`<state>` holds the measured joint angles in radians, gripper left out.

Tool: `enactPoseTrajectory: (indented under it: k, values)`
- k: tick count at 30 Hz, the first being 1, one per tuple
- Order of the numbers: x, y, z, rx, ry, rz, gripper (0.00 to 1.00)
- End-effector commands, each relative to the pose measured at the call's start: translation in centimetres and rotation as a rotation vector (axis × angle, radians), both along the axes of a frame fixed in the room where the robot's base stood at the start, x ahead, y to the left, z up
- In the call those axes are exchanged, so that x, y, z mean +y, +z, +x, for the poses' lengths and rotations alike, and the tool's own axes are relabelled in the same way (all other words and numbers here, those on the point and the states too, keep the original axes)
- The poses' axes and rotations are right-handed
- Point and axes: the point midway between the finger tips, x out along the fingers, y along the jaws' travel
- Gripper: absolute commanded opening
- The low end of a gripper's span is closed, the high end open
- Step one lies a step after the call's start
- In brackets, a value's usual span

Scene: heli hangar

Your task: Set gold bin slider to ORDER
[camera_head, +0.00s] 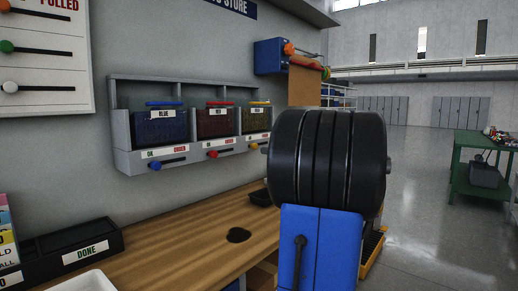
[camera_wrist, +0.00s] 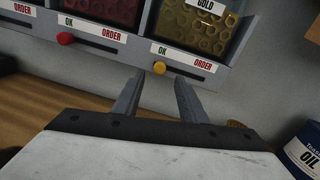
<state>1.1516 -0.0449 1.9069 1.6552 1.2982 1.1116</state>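The gold bin (camera_wrist: 195,26) is behind a label reading GOLD in the wrist view. It also shows at the right end of the bin rack in the head view (camera_head: 257,122). Its yellow slider knob (camera_wrist: 159,67) sits at the left, OK end of a dark slot, with ORDER (camera_wrist: 203,65) to the right. In the head view the yellow knob (camera_head: 254,146) is small. My gripper (camera_wrist: 157,80) is open and empty, its fingertips just below and around the yellow knob's position in the picture. I cannot tell whether they touch it. In the head view my arm hides the gripper.
The red bin's knob (camera_wrist: 65,39) is to the left, at its OK end. The blue bin (camera_head: 161,127) is farther left. An oil can (camera_wrist: 303,150) stands at the right in the wrist view.

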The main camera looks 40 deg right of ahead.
Motion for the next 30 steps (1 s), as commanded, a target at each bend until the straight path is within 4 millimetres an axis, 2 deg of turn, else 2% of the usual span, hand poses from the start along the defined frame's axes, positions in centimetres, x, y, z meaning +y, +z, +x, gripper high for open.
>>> enactPoseTrajectory:
  k: [6, 12, 18, 26, 30]
  values:
    - [0.5, 0.0, 3.5, 0.000, 0.003, 0.000, 0.38]
    - [0.8, 0.0, 5.7, 0.000, 0.002, 0.000, 0.38]
    - [0.9, 0.0, 6.6, 0.001, 0.001, 0.000, 0.38]
    - [0.9, 0.0, 6.6, 0.001, 0.000, -0.001, 0.38]
    - [0.9, 0.0, 6.6, 0.001, 0.000, -0.001, 0.05]
